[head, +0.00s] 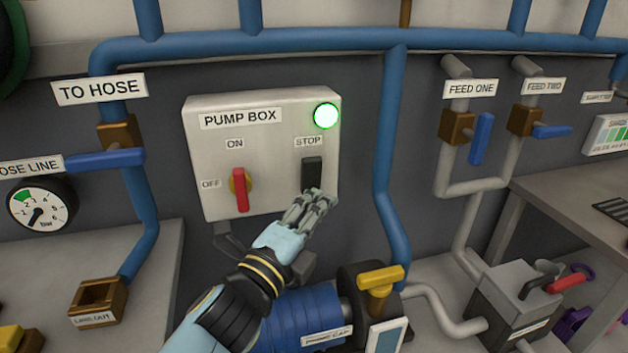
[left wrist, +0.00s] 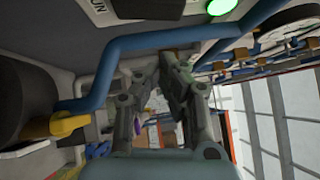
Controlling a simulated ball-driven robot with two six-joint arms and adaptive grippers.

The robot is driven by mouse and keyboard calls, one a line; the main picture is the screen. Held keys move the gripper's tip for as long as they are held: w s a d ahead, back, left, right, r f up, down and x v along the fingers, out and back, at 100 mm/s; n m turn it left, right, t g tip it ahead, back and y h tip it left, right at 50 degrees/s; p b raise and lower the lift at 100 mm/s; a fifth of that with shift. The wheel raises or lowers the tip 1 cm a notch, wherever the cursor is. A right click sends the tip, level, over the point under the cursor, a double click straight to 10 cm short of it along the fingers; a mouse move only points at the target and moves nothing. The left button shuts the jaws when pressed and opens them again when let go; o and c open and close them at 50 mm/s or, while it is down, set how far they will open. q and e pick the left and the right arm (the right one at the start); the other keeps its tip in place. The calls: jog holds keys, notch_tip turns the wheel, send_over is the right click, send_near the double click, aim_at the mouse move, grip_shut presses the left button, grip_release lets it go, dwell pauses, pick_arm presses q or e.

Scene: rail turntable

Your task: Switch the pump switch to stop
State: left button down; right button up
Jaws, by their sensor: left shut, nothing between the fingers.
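The pump box (head: 270,185) is a pale grey panel on the dark wall. Its black switch (head: 312,175) stands under the STOP label at the lower right. A red-handled ON/OFF knob (head: 241,190) is at its left, and a green lamp (head: 326,115) is lit at its top right. My left gripper (head: 324,199) is shut and empty, with its fingertips at the lower end of the black switch. I cannot tell whether they touch it. In the left wrist view the fingers (left wrist: 162,62) are close together, and the lamp (left wrist: 221,7) shows at the top. My right gripper is not in view.
A blue pipe (head: 388,150) runs down right of the box. Below stands a blue pump (head: 300,312) with a yellow valve handle (head: 380,277). A pressure gauge (head: 42,204) is at the left. FEED valves (head: 480,138) and a table (head: 570,190) are at the right.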

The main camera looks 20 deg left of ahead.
aim_at(311, 176)
pick_arm(q)
jog(key=w, duration=0.1)
jog(key=w+a, duration=0.2)
jog(key=w, duration=0.1)
jog(key=shift+r+p, duration=0.3)
jog(key=shift+r, duration=0.1)
